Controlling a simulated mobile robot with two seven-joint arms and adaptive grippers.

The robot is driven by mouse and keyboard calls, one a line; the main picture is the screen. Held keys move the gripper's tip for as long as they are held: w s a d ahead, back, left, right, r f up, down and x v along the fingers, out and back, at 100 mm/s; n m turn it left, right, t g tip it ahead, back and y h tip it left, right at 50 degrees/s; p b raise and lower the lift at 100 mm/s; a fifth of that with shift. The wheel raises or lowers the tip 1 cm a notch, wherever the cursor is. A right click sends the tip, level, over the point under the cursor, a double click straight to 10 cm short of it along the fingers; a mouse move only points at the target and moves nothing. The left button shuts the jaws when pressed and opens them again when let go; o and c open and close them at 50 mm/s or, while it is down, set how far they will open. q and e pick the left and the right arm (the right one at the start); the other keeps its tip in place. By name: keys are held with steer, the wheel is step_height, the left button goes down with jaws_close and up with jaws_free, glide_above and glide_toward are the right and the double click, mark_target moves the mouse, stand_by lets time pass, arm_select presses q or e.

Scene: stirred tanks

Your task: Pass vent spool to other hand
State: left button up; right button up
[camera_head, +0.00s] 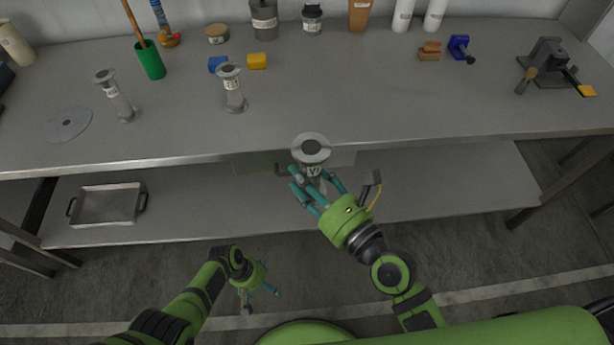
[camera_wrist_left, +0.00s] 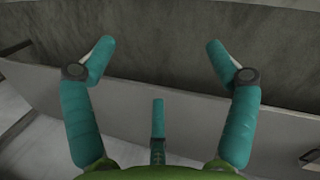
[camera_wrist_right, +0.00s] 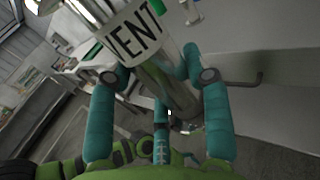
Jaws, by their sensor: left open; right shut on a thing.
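The vent spool (camera_head: 312,150) is a grey metal pipe piece with a round flange and a white label, which reads "VENT" in the right wrist view (camera_wrist_right: 135,32). My right gripper (camera_head: 317,184) is shut on it and holds it just in front of the bench's front edge. In the right wrist view its teal fingers (camera_wrist_right: 162,76) close around the pipe below the label. My left gripper (camera_head: 264,290) is open and empty, low and to the left of the spool, apart from it. In the left wrist view its fingers (camera_wrist_left: 160,60) are spread with nothing between them.
Two similar flanged spools (camera_head: 117,98) (camera_head: 233,92) stand on the grey bench (camera_head: 400,110). A metal tray (camera_head: 107,205) lies on the lower shelf. The bench's front middle is clear.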

steer(key=shift+r, duration=0.1)
arm_select(q)
steer(key=s+a+f+m+y, duration=0.1)
steer(key=s+a+f+m, duration=0.1)
steer(key=s, duration=0.6)
steer(key=s+a+f+m+t+y, duration=0.1)
steer(key=s+a+f+m, duration=0.2)
steer(key=s+a, duration=0.3)
steer(key=s+a+f+m+t+y, duration=0.1)
steer(key=s+a+f+m, duration=0.2)
steer(key=s, duration=0.7)
steer(key=shift+s+a+f, duration=0.3)
steer(key=shift+a+f, duration=0.2)
steer(key=shift+a, duration=0.05)
